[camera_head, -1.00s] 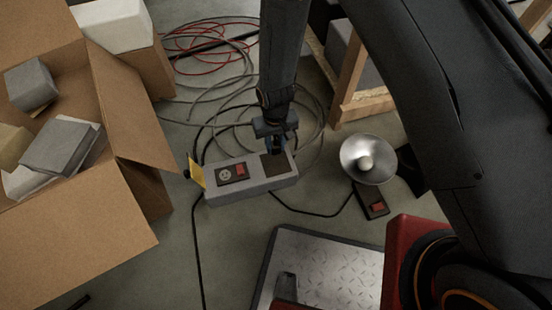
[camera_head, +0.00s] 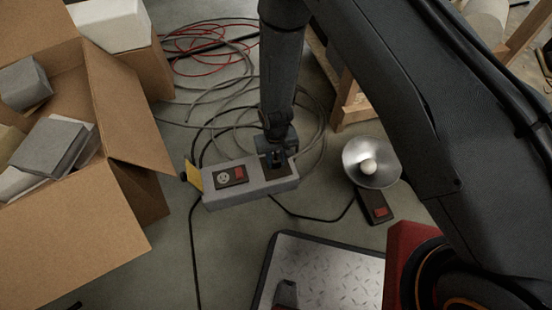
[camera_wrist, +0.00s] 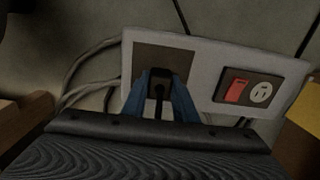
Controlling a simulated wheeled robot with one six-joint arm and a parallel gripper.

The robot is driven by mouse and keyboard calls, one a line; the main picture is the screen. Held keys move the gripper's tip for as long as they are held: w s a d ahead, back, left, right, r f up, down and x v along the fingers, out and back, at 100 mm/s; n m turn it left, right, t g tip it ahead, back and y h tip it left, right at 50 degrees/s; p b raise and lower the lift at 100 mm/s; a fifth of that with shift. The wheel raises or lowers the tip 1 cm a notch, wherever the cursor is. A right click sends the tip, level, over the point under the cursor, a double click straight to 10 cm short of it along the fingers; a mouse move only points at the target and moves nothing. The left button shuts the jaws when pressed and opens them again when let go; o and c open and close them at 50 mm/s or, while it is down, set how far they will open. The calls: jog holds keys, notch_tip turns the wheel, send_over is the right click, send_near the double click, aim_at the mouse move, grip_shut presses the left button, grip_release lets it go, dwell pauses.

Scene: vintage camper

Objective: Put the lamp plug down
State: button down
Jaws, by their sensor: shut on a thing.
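My gripper (camera_head: 277,157) points down over the right end of a grey power box. In the wrist view, my gripper's blue fingers (camera_wrist: 160,92) are shut on a small black plug (camera_wrist: 159,90). The plug is in front of a brown square pad on the box (camera_wrist: 205,65); whether it touches the pad I cannot tell. The box (camera_head: 225,195) has a socket and a red switch on its left part. The lamp (camera_head: 368,162), with a silver reflector and a pale bulb, stands to the right on a black base with a red switch.
An open cardboard box (camera_head: 75,230) with grey blocks stands at the left. Red and grey cables (camera_head: 215,65) lie coiled behind. A black cord runs from the power box to the lamp. A wooden frame (camera_head: 352,108) stands behind right.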

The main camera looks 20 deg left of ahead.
jog(key=shift+f, duration=0.4)
jog(key=c, duration=1.4)
grip_release()
jog(key=shift+c, duration=0.2)
jog(key=shift+r, duration=0.15)
